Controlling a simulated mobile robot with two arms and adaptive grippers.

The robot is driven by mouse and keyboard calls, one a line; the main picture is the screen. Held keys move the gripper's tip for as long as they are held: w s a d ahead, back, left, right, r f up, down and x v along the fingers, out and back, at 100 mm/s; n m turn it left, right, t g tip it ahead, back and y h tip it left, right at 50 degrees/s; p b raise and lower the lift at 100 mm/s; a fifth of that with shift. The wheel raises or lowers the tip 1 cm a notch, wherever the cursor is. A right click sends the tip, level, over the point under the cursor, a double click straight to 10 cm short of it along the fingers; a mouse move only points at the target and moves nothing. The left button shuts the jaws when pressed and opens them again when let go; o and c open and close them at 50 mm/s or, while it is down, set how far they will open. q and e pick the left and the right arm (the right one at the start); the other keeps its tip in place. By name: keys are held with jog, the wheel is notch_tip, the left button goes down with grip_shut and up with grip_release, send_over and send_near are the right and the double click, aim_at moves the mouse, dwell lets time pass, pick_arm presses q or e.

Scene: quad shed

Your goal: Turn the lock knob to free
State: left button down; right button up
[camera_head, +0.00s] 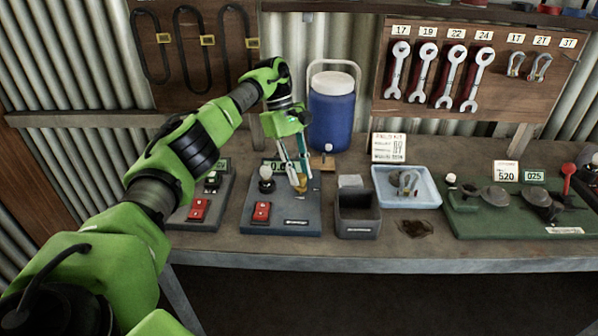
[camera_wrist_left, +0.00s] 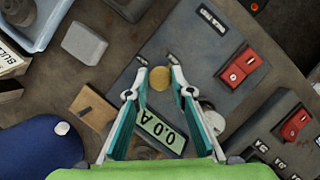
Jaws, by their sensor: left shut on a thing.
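A blue-grey panel (camera_head: 285,228) lies on the bench and also shows in the left wrist view (camera_wrist_left: 185,45). It carries a small round brass knob (camera_wrist_left: 160,78), taken as the lock knob, which also shows in the head view (camera_head: 301,185). My left gripper (camera_head: 298,184) points down at the panel. In the left wrist view its fingertips (camera_wrist_left: 159,76) are shut on the sides of the brass knob. The knob's turn position cannot be read. A display (camera_wrist_left: 162,131) on the panel reads 0.0 A. My right gripper is not in view.
A red switch (camera_head: 262,211) and a pale round knob (camera_head: 266,172) share the panel. A second panel (camera_head: 188,219) stands left. A grey bin (camera_head: 357,222) stands close right, then a blue tray (camera_head: 409,200) and green board (camera_head: 480,221). A blue cooler (camera_head: 333,115) stands behind.

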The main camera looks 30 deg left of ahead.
aim_at(299, 175)
pick_arm(q)
jog(key=c, duration=1.8)
grip_release()
jog(key=shift+r, duration=0.1)
notch_tip(299, 175, up, 10)
jog(key=shift+f, duration=0.1)
jog(key=shift+f, duration=0.1)
